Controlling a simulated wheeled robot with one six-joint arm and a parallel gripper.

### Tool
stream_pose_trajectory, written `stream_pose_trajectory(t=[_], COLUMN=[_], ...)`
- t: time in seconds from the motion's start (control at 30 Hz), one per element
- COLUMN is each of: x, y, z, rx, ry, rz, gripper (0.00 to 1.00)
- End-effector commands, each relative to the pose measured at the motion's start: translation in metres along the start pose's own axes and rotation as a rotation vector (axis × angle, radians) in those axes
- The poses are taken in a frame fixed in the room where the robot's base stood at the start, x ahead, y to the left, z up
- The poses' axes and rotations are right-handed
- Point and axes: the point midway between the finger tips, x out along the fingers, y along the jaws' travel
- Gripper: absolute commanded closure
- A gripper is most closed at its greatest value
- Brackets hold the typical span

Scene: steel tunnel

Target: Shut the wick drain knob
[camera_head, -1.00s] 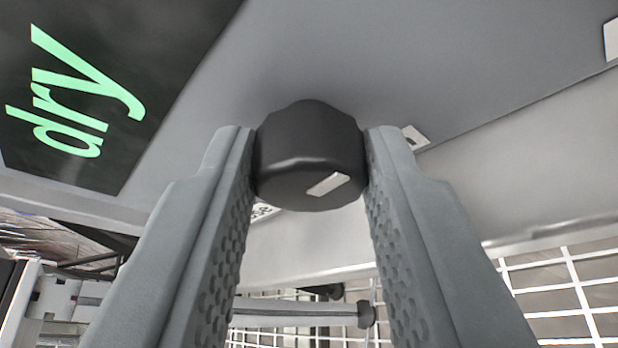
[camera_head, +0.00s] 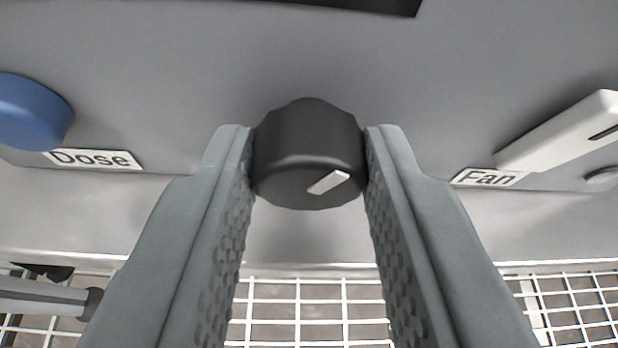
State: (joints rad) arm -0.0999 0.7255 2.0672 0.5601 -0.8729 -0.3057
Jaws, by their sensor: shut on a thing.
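A black faceted knob (camera_head: 308,150) with a white pointer mark on its face sits on a grey panel (camera_head: 300,50), in the upper middle of the view. My gripper (camera_head: 309,158) is shut on this knob, with one finger pressed against each side. The pointer mark is at the lower right of the knob's face and slants up to the right. No label for this knob is visible; the space just under it is partly hidden between my fingers.
A blue knob (camera_head: 32,112) with a "Dose" label (camera_head: 93,159) is at the left. A white lever (camera_head: 562,132) with a "Fan" label (camera_head: 489,178) is at the right. White wire mesh (camera_head: 300,310) lies below the panel. A dark display edge (camera_head: 375,5) shows at the top.

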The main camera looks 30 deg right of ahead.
Motion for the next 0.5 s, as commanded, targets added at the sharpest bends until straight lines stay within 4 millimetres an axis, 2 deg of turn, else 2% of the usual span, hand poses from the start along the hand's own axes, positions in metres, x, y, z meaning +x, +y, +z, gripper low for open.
stream_pose_trajectory(t=[0.5], x=[0.0003], y=[-0.0029], z=[0.0011], rx=[-0.363], ry=[0.0], rz=[0.15], gripper=[0.94])
